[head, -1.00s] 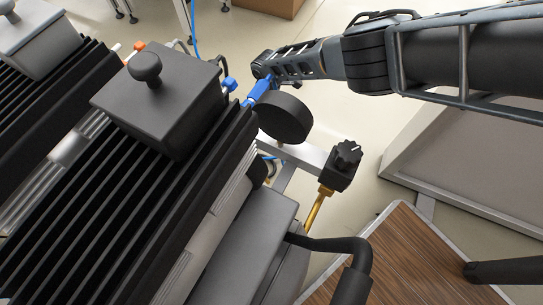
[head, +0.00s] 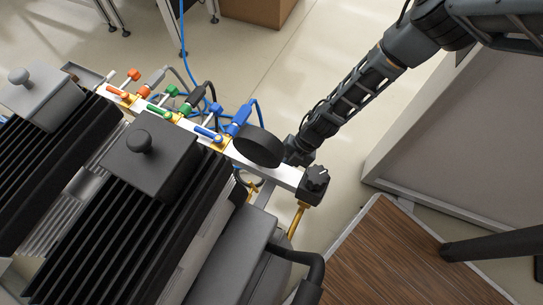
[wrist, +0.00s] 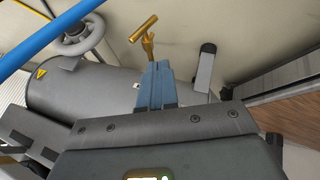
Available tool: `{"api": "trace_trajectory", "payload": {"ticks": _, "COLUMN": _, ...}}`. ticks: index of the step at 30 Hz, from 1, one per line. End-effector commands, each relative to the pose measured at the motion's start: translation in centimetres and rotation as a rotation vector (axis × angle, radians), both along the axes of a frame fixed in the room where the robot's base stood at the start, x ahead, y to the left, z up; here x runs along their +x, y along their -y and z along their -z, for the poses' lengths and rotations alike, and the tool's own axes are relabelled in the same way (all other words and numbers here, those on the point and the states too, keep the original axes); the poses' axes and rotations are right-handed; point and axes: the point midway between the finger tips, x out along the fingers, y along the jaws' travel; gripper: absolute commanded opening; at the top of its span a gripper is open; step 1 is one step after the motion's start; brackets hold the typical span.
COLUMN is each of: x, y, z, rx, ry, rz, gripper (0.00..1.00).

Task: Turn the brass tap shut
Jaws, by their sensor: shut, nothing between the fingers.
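The brass tap (wrist: 145,30) shows in the wrist view as a T-shaped handle on a short stem, just beyond the fingertips. My gripper (wrist: 155,66) is shut and empty, its blue-grey fingers together and pointing at the tap's stem. I cannot tell whether the tips touch the stem. In the head view a small brass piece (head: 252,188), probably the same tap, shows below the metal rail. My gripper's tips are hidden there behind the rail and the black disc.
The rail (head: 277,174) carries orange, green and blue valves, a black disc (head: 258,146) and a black knob (head: 316,181) over a brass pipe (head: 297,220). A grey tank (wrist: 85,95) with a handwheel (wrist: 80,38) and a blue hose (wrist: 45,40) are close in the wrist view.

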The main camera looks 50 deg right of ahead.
Motion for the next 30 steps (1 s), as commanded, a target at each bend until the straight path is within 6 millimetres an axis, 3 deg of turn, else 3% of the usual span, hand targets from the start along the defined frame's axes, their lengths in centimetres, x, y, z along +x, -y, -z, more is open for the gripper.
{"api": "trace_trajectory", "payload": {"ticks": 14, "x": 1.5, "y": -4.7, "z": 8.2, "rx": -0.001, "ry": 0.002, "rz": 0.000, "gripper": 0.00}}
{"api": "trace_trajectory", "payload": {"ticks": 21, "x": 4.0, "y": -6.3, "z": 8.8, "rx": -0.003, "ry": 0.005, "rz": 0.000, "gripper": 0.00}}
{"api": "trace_trajectory", "payload": {"ticks": 30, "x": 4.7, "y": -6.7, "z": 8.9, "rx": -0.002, "ry": 0.004, "rz": 0.003, "gripper": 0.00}}
